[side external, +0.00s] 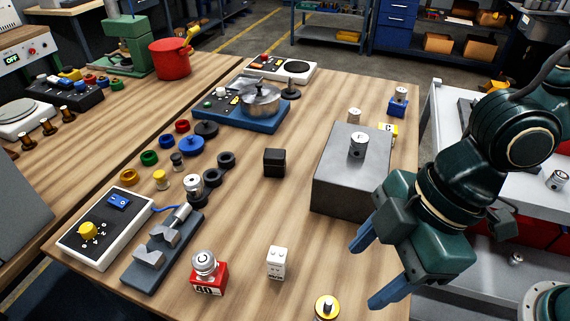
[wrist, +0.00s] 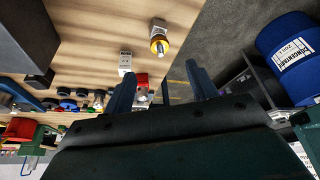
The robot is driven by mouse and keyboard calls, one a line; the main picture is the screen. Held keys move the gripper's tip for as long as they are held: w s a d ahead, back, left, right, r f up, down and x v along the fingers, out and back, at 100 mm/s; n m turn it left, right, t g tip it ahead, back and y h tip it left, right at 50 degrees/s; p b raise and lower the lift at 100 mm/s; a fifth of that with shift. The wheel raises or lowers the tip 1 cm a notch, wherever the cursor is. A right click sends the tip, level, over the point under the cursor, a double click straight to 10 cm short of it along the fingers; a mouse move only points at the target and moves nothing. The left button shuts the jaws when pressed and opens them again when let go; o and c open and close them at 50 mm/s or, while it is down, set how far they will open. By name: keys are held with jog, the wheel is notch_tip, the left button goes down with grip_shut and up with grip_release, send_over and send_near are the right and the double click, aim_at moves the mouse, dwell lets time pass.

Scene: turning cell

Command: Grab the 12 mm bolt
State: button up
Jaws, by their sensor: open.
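My gripper (side external: 366,273) is open and empty at the right front of the wooden table, its two blue fingers apart and pointing left. The fingers also show in the wrist view (wrist: 161,76). I cannot tell which item is the 12 mm bolt. A yellow round piece with a metal stud (side external: 327,307) stands at the front edge, below and left of the fingers; a yellow-and-silver piece (wrist: 158,38) shows in the wrist view. Silver cylinders stand on the grey block (side external: 350,185), on a red block marked 40 (side external: 208,278), and near the grey fixture (side external: 160,252). No bolt is between the fingers.
A white block (side external: 277,263) and a black cube (side external: 274,163) stand on the table. Several coloured rings and a switch box (side external: 102,232) are at the left.

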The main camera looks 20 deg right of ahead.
aim_at(332, 303)
jog(key=shift+f, duration=0.1)
jog(key=shift+x, duration=4.2)
jog(key=shift+f, duration=0.1)
jog(key=shift+x, duration=2.5)
jog(key=shift+a, duration=0.1)
grip_shut()
